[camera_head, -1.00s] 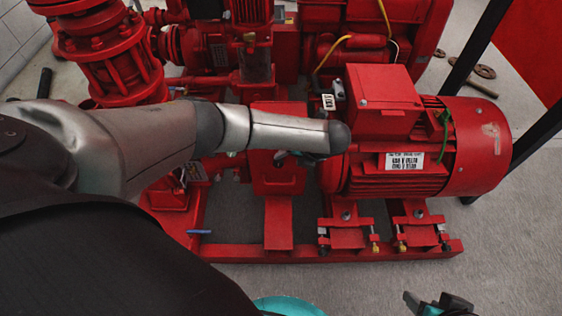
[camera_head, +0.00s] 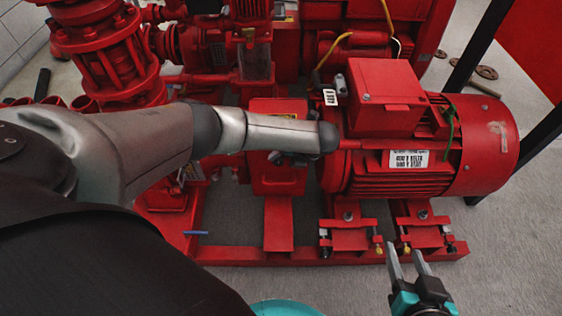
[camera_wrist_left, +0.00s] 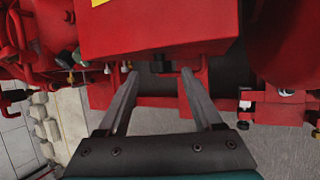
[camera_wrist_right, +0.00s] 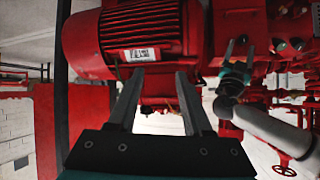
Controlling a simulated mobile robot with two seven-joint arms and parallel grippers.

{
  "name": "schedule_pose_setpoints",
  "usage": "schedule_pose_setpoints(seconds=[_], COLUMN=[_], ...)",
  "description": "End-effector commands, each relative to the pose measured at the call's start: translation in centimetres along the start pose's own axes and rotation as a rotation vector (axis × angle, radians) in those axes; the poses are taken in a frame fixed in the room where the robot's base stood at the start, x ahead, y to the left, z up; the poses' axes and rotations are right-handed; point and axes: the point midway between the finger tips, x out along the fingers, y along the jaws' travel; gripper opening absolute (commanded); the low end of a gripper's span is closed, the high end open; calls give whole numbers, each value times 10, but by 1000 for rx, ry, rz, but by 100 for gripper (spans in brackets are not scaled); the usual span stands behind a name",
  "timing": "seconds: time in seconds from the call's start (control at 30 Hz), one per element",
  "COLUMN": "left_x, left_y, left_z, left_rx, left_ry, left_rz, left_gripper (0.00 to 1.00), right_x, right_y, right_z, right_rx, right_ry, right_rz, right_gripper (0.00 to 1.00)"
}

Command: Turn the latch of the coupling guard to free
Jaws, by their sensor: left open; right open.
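The coupling guard is a red box (camera_head: 278,178) between the pump and the motor, partly hidden behind my left forearm. In the left wrist view the guard (camera_wrist_left: 155,30) fills the top centre, with a yellow label on it. A small dark part (camera_wrist_left: 160,66), possibly the latch, sits at its lower edge, between and beyond my left fingertips. My left gripper (camera_wrist_left: 158,72) is open and empty, facing the guard; in the head view my arm mostly hides it. My right gripper (camera_head: 408,252) is open and empty in front of the base frame; its fingers (camera_wrist_right: 160,75) point toward the motor.
The red motor (camera_head: 480,150) stands right of the guard, on brackets over the red base frame (camera_head: 300,255). Red pump housing and pipes (camera_head: 105,50) fill the left. A dark post (camera_head: 490,45) stands at the right. Grey floor (camera_head: 510,260) is clear at the lower right.

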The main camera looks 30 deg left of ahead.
Motion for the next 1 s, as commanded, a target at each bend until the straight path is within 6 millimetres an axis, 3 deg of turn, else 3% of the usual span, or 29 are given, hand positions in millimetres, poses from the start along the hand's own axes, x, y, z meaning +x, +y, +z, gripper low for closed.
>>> schedule_pose_setpoints(seconds=[0.5,1.0], left_x=[24,28], left_y=[0,0], left_z=[0,0], left_rx=[-1,0], left_ry=[1,0], left_rz=[1,1], left_gripper=[67,67], right_x=[3,0], right_y=[-25,-30], right_z=[-13,-18], right_rx=[39,52], right_ry=[266,330], right_rz=[-67,-81], right_gripper=[50,50])
